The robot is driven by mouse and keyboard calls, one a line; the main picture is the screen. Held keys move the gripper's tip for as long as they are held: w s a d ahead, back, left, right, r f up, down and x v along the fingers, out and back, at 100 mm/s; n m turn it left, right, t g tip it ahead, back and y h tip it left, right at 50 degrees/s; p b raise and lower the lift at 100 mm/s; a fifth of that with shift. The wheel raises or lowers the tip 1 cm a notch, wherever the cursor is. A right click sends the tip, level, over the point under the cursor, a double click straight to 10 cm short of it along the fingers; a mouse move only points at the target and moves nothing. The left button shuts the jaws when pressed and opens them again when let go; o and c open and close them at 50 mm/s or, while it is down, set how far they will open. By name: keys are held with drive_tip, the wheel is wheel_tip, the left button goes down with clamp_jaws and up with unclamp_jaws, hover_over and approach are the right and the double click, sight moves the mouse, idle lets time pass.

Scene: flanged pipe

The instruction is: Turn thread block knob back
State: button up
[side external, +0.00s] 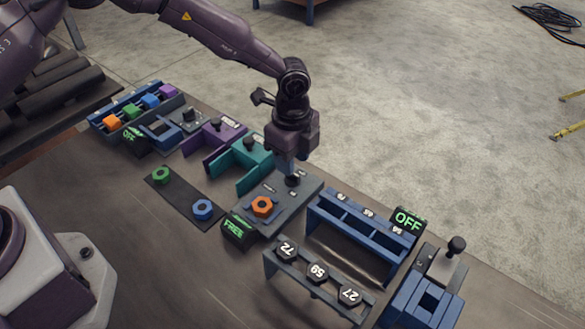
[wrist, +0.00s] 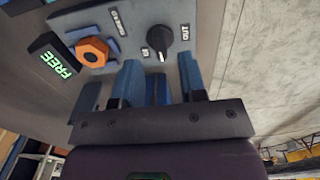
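The thread block (side external: 272,213) is a grey plate with an orange hex nut (side external: 263,206) on it. Its black round knob (wrist: 157,38) sits between a small label and the label "OUT", with its white pointer mark toward my gripper in the wrist view. In the side view the knob (side external: 293,180) is just below my fingertips. A green "FREE" display (side external: 234,229) stands at the block's front. My gripper (wrist: 160,66) is open and empty. Its two blue fingers are apart, with the knob just ahead of the gap; I see no contact.
A dark plate (side external: 183,193) with a green and a blue nut lies left. Teal (side external: 250,160) and purple (side external: 213,140) fixtures stand behind-left. A blue rack (side external: 360,225) with an "OFF" display and a rack of numbered black pieces (side external: 318,275) stand close on the right.

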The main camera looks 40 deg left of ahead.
drive_tip(key=shift+f, duration=1.9)
clamp_jaws()
drive_tip(key=n, duration=0.4)
drive_tip(key=shift+n, duration=2.9)
